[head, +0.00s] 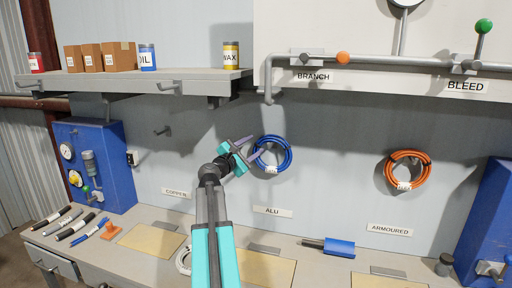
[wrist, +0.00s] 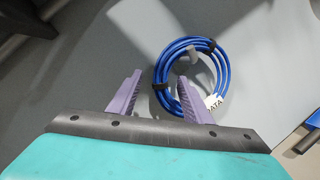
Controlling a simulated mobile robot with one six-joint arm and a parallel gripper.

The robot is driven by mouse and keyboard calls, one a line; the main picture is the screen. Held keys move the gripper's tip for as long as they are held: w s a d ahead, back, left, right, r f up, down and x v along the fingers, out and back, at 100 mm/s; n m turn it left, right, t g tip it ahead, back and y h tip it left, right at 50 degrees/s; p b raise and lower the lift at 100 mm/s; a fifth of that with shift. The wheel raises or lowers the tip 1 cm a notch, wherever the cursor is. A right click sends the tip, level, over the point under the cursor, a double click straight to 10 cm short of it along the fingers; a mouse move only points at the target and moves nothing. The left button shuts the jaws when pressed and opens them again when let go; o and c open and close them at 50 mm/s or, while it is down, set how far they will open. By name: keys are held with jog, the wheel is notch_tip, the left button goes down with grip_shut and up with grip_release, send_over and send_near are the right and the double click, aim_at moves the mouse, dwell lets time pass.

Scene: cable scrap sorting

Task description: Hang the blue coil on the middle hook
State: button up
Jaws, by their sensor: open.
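The blue coil (head: 287,153) is against the back wall above the ALU label (head: 272,211), with a white tag at its lower side. In the wrist view the coil (wrist: 226,72) shows dark ties and a tag ending in "ATA". A pale peg, seemingly the middle hook (wrist: 181,66), shows inside its ring, so the coil appears to hang around it. My gripper (head: 251,148) is open at the coil's left side. In the wrist view my gripper (wrist: 158,88) has its right finger overlapping the coil's lower edge; I cannot tell whether they touch.
An orange coil (head: 424,172) hangs above the ARMOURED label (head: 390,229). The left hook (head: 162,131) above COPPER is bare. A white coil (head: 183,262) lies on the bench, partly behind my arm. A shelf (head: 190,79) overhangs at upper left.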

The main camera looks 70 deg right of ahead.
jog(key=b+v, duration=0.2)
jog(key=v, duration=0.8)
jog(key=shift+a+b, duration=0.35)
jog(key=shift+a, duration=0.05)
jog(key=shift+w, duration=0.1)
